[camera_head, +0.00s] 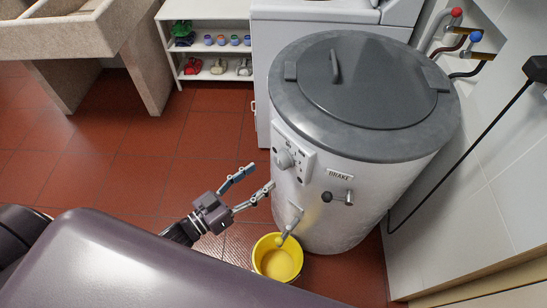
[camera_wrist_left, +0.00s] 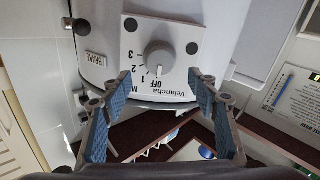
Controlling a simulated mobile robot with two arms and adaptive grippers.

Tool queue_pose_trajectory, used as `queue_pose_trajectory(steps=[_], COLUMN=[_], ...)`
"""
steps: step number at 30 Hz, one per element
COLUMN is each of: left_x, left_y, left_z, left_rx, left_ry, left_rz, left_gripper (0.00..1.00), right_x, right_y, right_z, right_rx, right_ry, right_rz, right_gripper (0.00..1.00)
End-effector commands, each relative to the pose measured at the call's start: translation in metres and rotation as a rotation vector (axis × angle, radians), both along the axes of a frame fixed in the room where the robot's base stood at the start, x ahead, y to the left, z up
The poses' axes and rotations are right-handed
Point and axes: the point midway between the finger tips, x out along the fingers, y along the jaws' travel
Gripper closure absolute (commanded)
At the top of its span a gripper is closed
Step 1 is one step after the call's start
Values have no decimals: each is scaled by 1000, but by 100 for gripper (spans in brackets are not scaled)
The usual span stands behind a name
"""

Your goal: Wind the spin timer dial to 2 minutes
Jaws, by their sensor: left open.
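The spin timer dial (camera_head: 285,160) is a round grey knob on a pale panel (camera_head: 300,150) on the front of the metal spin dryer (camera_head: 330,185). In the left wrist view the dial (camera_wrist_left: 158,55) sits beside the printed marks OFF, 1, 2 and 3, and its pale pointer line appears to face OFF. My left gripper (camera_head: 261,177) is open and empty, in front of and a little left of the dial. In the wrist view its two blue-padded fingers are spread to either side below the dial, apart from it. My right gripper is not in view.
The brake lever (camera_head: 338,198) sticks out right of and below the dial. A yellow bucket (camera_head: 277,258) stands under the spout (camera_head: 290,225). A white shelf (camera_head: 210,40) and stone sink (camera_head: 60,35) are at the back. Red tiled floor on the left is clear.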

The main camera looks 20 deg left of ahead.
Motion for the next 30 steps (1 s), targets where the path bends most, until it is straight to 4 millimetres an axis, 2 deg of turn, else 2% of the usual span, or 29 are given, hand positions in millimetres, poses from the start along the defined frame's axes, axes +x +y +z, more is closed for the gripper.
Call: queue_pose_trajectory(steps=[6,12,23,30], left_x=[33,54,60,59], left_y=[-17,-29,-32,-32], left_z=[1,0,-1,-1], left_rx=[0,2,4,3], left_ry=[-2,0,2,2], left_rz=[3,4,4,5], left_gripper=[45,45,45,71], right_x=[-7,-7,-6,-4], right_y=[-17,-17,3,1], right_z=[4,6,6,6], right_rx=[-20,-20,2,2], right_ry=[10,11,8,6], right_rz=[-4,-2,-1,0], right_gripper=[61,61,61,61])
